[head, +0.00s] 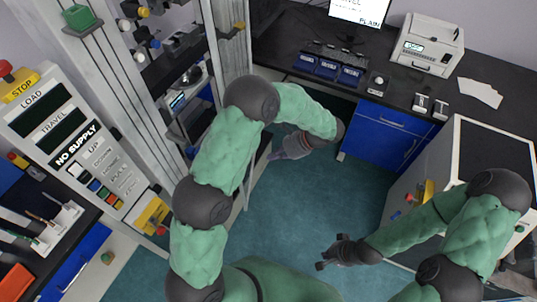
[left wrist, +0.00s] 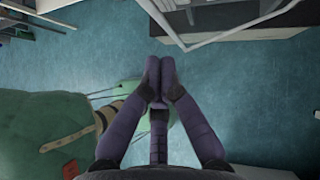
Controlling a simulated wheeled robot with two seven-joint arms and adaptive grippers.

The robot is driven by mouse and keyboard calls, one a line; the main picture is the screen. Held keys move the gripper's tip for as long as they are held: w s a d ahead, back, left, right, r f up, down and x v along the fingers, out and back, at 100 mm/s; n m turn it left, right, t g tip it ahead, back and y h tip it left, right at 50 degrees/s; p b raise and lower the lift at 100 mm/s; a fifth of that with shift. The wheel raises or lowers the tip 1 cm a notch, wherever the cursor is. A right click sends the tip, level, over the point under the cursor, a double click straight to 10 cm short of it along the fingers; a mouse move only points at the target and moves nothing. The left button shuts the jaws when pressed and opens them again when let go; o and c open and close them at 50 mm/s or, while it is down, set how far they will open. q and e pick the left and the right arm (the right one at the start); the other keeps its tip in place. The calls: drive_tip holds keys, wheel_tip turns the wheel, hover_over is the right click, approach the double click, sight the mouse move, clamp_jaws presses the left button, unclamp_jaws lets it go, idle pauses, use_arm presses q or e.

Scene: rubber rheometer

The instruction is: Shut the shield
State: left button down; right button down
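The shield appears to be a clear panel in a pale metal frame on the tall testing machine. In the head view its frame (head: 232,52) stands out at the machine's right side, partly hidden behind my left arm. In the left wrist view a corner of the pale frame (left wrist: 184,46) shows just beyond my fingertips, with the panel swung away from the machine. My left gripper (left wrist: 160,78) has its fingertips together with nothing seen between them; it also shows in the head view (head: 274,156). Contact with the frame is not seen. My right gripper (head: 322,256) hangs over the floor, fingers apart and empty.
The machine's control panel (head: 75,140) is at the left. A black bench (head: 290,42) with blue drawers (head: 383,135) runs along the back, carrying a white instrument (head: 428,45). A white cabinet (head: 460,150) stands at the right. The teal floor (head: 300,205) between is clear.

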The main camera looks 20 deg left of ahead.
use_arm(q)
drive_tip(key=s+a+f, duration=0.2)
drive_tip(key=a+f, duration=0.3)
drive_tip(key=a, duration=0.4)
drive_tip(key=shift+s+f, duration=0.3)
drive_tip(key=shift+s, duration=0.05)
drive_tip(key=shift+a, duration=0.1)
drive_tip(key=s+a+m+t+b, duration=0.2)
drive_tip(key=a+m, duration=0.1)
drive_tip(key=a, duration=1.2)
drive_tip(key=shift+s+a+b, duration=0.25)
drive_tip(key=shift+a+b, duration=0.05)
drive_tip(key=shift+b, duration=0.1)
drive_tip(key=shift+r+y, duration=0.15)
drive_tip(key=shift+y, duration=0.15)
